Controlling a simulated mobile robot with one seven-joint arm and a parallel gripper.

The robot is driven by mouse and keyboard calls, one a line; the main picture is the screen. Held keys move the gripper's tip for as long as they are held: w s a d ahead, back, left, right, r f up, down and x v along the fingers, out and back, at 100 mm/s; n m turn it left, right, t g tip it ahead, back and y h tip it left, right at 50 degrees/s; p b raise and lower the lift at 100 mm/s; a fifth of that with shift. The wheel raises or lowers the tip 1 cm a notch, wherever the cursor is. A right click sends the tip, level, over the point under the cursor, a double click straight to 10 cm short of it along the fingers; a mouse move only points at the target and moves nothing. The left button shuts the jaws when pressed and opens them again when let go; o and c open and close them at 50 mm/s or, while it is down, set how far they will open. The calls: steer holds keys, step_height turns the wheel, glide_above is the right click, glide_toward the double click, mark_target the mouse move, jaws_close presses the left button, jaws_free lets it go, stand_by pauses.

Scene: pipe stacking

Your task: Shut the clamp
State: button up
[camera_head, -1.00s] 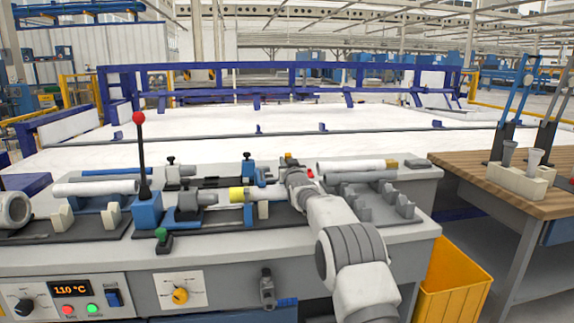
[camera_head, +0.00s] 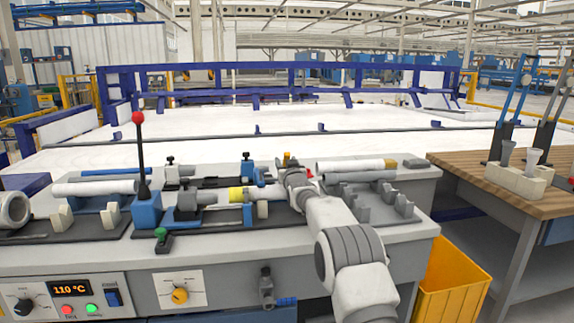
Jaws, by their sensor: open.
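My gripper (camera_head: 288,164) is over the bench behind the pipe fixture, seen from behind; its fingers are small and partly hidden by my own wrist, and I see nothing held between them. My arm hides the fixture's right end.
A blue lever base with a red-knobbed lever (camera_head: 139,119) stands upright left of the fixture. A yellow bin (camera_head: 455,280) stands below, beside a wooden-topped table (camera_head: 500,180).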

steer(key=p+v, duration=0.1)
steer(key=v, duration=1.6)
steer(key=shift+s+p, duration=0.2)
steer(key=shift+p, duration=0.1)
steer(key=shift+d, duration=0.1)
steer(key=s+d+r+m+g+h, duration=0.1)
steer(key=s+d+r+g, duration=0.25)
steer(key=s, duration=0.55)
steer(key=s+d+r+g+h, duration=0.1)
steer(key=s+d+r+g, duration=0.1)
steer(key=s+d, duration=0.45)
steer(key=s+d+f+g+h, duration=0.1)
steer(key=s+f+g, duration=0.1)
steer(key=s, duration=0.9)
steer(key=s+d+f+m+g, duration=0.1)
steer(key=s+f+g, duration=0.2)
steer(key=s, duration=0.8)
steer(key=s+d+f+g+h, duration=0.1)
steer(key=s+d+f+g, duration=0.1)
steer(key=s, duration=0.9)
step_height(320, 180, up, 23)
steer(key=p, duration=2.2)
steer(key=shift+w+a+p, duration=0.3)
steer(key=shift+w+p, duration=0.05)
steer(key=shift+w, duration=0.05)
